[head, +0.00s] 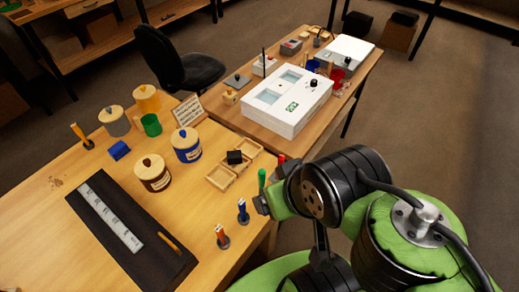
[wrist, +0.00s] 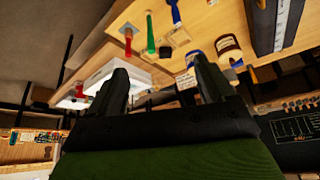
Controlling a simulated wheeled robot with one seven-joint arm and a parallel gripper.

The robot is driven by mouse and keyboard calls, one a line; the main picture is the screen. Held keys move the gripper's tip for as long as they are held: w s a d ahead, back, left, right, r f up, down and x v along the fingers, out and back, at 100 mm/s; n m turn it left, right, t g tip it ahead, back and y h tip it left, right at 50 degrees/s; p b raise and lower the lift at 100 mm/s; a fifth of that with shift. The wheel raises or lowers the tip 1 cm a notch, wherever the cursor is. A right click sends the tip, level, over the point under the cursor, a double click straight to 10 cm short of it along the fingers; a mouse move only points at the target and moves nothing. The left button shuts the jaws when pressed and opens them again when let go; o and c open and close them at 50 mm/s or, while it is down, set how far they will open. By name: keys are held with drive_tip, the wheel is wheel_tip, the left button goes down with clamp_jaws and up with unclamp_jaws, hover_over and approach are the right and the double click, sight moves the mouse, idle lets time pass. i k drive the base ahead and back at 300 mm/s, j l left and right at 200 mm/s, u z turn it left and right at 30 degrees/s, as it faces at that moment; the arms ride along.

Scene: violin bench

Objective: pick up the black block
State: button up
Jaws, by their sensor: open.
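The black block (head: 235,157) sits at the back of a light wooden compartment tray (head: 218,178) on the near bench. In the wrist view, a small dark shape between the fingers looks like the black block (wrist: 165,52), though it is small and dim there. My gripper (wrist: 163,78) is open, with its two dark fingers apart and nothing seen between them. In the head view, the arm's end is at the bench's right edge, to the right of and nearer than the block, apart from it. The fingers are mostly hidden there.
Handled tools stand by the bench edge: green (head: 262,180), blue (head: 242,211) and red (head: 222,237). A blue jar (head: 187,146) and brown jar (head: 152,173) stand left of the tray. A black mat (head: 95,235) lies front left. A white box (head: 287,104) stands behind.

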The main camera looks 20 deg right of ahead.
sight(234, 157)
drive_tip(key=l+u, duration=0.15)
drive_tip(key=u, duration=0.25)
drive_tip(key=l+u, duration=0.1)
drive_tip(key=u, duration=0.25)
drive_tip(key=l+u, duration=0.2)
drive_tip(key=u, duration=0.2)
drive_tip(key=l+u, duration=0.15)
drive_tip(key=u, duration=0.25)
